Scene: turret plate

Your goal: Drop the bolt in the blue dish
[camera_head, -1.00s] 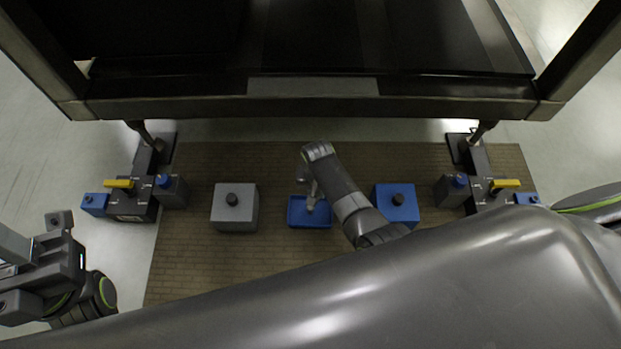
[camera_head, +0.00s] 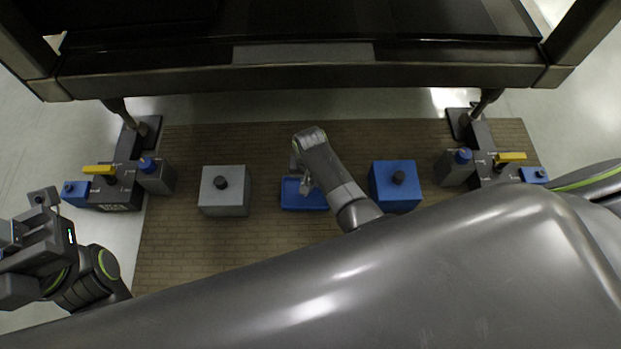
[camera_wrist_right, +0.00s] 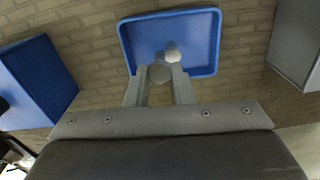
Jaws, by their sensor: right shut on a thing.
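The blue dish (camera_head: 318,204) lies on the brick-patterned mat, between the grey block and the blue block. In the right wrist view the dish (camera_wrist_right: 205,25) is just beyond my fingertips. My right gripper (camera_head: 305,187) is over the left part of the dish, and its fingers (camera_wrist_right: 160,82) are shut on the bolt (camera_wrist_right: 160,73). The bolt's grey hexagonal end shows between the fingertips. A paler rounded piece shows just past it against the dish floor; I cannot tell whether it is part of the same bolt. My left gripper (camera_head: 40,232) is at the left edge, away from the dish.
A grey block (camera_head: 224,203) with a black knob stands left of the dish, and a blue block (camera_head: 397,196) with a black knob stands right. Fixtures with yellow handles (camera_head: 100,169) (camera_head: 510,157) stand at both sides. A dark frame beam (camera_head: 300,80) runs across the back.

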